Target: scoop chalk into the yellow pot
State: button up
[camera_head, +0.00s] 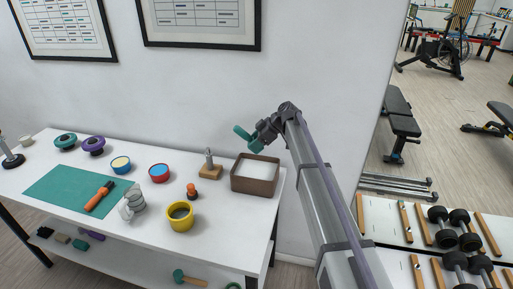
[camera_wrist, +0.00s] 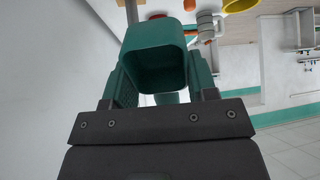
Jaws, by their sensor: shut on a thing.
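My gripper (camera_head: 256,138) is shut on a green scoop (camera_head: 241,131) and holds it in the air above the back of the brown box. In the wrist view, the square scoop cup (camera_wrist: 155,35) sits between my gripper's fingers (camera_wrist: 160,88). Its inside looks dark, and I see no chalk there. The brown box (camera_head: 254,186) stands at the table's right end with white chalk (camera_head: 257,170) in it. The yellow pot (camera_head: 180,223) stands near the front edge, left of the box, with a dark inside. It also shows at the wrist view's top edge (camera_wrist: 240,5).
A wooden stand with a metal post (camera_head: 209,170) is just left of the box. An orange-topped item (camera_head: 192,191), a red pot (camera_head: 159,172), a grey-white item (camera_head: 133,203) and a green mat (camera_head: 75,190) lie further left. The wall is close behind.

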jog(key=shift+a+f+b, duration=0.1)
jog(key=shift+f+b, duration=0.55)
notch_tip(320, 180, down, 12)
jog(key=b, duration=1.1)
jog(key=shift+b, duration=0.4)
jog(key=shift+f+b, duration=0.7)
jog(key=shift+b, duration=0.05)
jog(key=shift+r, duration=0.1)
